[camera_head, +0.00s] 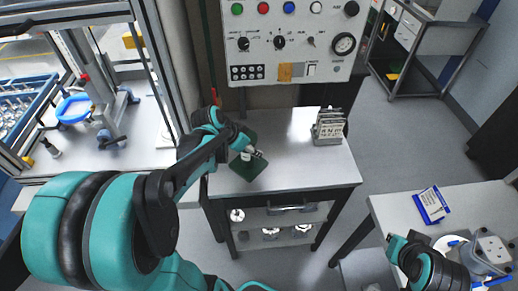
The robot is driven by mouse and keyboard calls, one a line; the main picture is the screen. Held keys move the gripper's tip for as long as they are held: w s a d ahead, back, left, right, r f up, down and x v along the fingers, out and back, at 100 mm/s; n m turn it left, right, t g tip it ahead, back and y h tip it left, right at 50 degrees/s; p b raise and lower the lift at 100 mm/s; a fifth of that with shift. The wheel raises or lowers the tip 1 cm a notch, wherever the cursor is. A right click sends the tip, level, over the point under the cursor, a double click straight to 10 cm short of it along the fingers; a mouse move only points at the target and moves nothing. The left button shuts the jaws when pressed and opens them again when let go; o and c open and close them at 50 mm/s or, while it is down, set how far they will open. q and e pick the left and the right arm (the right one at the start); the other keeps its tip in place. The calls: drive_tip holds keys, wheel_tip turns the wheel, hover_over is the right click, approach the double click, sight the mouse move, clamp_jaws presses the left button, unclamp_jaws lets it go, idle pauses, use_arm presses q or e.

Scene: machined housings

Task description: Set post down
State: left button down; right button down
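A small pale piece (246,157), possibly the post, shows at the gripper's fingers. It is too small to tell whether the fingers hold it or whether it touches the green surface. My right arm's end is at the lower right, beside a grey machined housing (490,251) with blue parts. Its fingers cannot be made out.
A control panel (290,40) rises behind. Pale parts lie on the shelf (287,217) below. A blue-and-white box (432,206) lies on the right table (390,212). The bench's middle is clear.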

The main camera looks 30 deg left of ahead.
use_arm(q)
drive_tip(key=w+a+f+b, duration=0.1)
drive_tip(key=w+f, duration=0.1)
drive_tip(key=f, duration=0.1)
drive_tip(key=w+a+f+b, duration=0.1)
drive_tip(key=w+a+f, duration=0.1)
drive_tip(key=f, duration=0.1)
drive_tip(key=w+a+f+b, duration=0.1)
drive_tip(key=w+f, duration=0.1)
drive_tip(key=f, duration=0.1)
drive_tip(key=shift+w+a, duration=0.15)
drive_tip(key=shift+w, duration=0.15)
drive_tip(key=shift+r, duration=0.15)
drive_tip(key=c, duration=1.3)
unclamp_jaws()
drive_tip(key=shift+f, duration=0.2)
drive_tip(key=o, duration=0.5)
drive_tip(key=shift+o, duration=0.2)
drive_tip(key=shift+r, duration=0.1)
